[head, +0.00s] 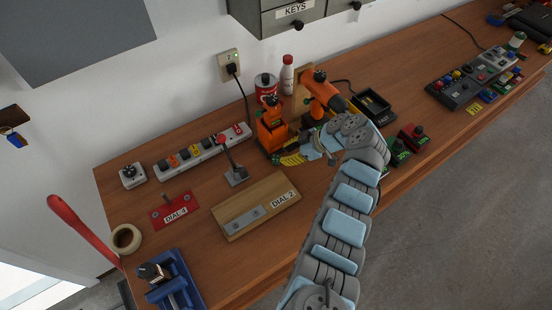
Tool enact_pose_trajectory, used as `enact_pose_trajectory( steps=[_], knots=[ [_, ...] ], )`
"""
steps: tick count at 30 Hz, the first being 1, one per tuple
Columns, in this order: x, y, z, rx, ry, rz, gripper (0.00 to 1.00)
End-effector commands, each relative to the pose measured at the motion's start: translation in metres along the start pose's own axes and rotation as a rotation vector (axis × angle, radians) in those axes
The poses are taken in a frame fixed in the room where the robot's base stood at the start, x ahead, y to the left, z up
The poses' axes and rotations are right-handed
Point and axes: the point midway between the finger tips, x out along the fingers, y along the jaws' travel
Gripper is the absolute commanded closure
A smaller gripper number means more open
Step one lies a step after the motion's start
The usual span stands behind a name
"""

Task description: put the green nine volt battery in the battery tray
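My gripper (308,150) is at the end of my arm, over the middle of the bench, beside an orange holder (271,130) and an orange drill (322,92). It is small and partly turned away, so I cannot tell if its fingers are open or hold anything. A yellow-and-dark item (291,160) lies close by the fingers. I cannot clearly make out the green nine volt battery. My arm hides part of the bench.
A green button box (398,154) and red button box (413,136) sit right of my wrist. A grey lever (235,174), wooden DIAL 2 block (253,208), red DIAL 1 plate (172,209) and power strip (203,150) are left. Grey drawers (291,16) overhang the back.

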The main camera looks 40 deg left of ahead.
Motion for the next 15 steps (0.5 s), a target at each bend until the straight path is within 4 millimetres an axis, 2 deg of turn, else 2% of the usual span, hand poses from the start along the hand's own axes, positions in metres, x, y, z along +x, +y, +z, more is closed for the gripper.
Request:
enact_pose_trajectory(
  steps=[15],
  knots=[
    [0.047,0.0,-0.005,0.001,0.001,-0.005,0.69]
  ],
)
